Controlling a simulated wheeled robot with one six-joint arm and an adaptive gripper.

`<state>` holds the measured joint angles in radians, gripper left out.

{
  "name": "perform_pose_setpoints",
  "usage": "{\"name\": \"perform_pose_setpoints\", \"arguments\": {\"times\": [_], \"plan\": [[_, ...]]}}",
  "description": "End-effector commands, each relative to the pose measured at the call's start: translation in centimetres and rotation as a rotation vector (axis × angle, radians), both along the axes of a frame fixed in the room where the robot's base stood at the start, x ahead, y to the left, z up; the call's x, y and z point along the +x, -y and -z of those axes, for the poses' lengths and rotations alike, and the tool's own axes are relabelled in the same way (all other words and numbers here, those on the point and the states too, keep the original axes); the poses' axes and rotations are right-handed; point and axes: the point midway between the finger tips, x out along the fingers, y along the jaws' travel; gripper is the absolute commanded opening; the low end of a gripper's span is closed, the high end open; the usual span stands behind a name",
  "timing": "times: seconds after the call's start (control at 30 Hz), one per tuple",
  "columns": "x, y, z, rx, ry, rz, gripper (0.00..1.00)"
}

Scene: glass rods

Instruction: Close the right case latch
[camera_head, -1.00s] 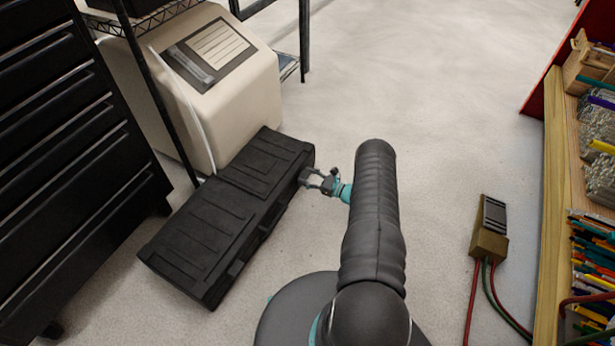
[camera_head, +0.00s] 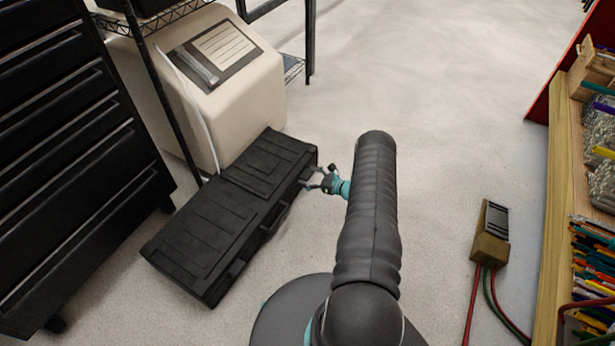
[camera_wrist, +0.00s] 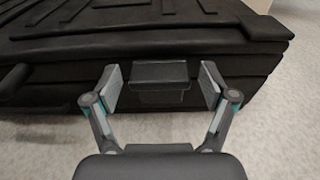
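The black case (camera_head: 215,225) lies closed on the floor at the left in the head view. Its side fills the upper part of the wrist view (camera_wrist: 60,80). The right case latch (camera_wrist: 160,76) is a dark block on the case's front side. My gripper (camera_wrist: 164,84) is open, with one finger on each side of the latch and a gap on both sides. In the head view my gripper (camera_head: 316,180) is at the far right end of the case's front side. I cannot tell whether the latch is fully flush.
The case handle (camera_wrist: 14,80) is at the wrist view's left edge. A black drawer cabinet (camera_head: 60,150) and a beige machine (camera_head: 245,95) stand behind the case. A box with cables (camera_head: 490,235) and a shelf (camera_head: 562,180) are at the right. The middle floor is clear.

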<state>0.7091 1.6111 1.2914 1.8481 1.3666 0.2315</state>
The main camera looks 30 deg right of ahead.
Motion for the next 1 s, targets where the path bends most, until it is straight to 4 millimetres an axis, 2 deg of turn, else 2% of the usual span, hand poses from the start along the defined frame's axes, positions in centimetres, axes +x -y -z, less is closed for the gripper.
{"name": "perform_pose_setpoints", "arguments": {"times": [0.17, 0.27, 0.7, 1.0], "plan": [[-0.3, 0.2, 0.0, 0.001, 0.0, 0.001, 0.83], [-1.1, 0.8, -0.1, 0.001, -0.002, 0.003, 0.83], [-8.0, 4.8, -1.3, 0.001, 0.0, 0.001, 0.83], [-10.0, 6.1, -1.6, 0.001, 0.001, -0.001, 0.83]]}}
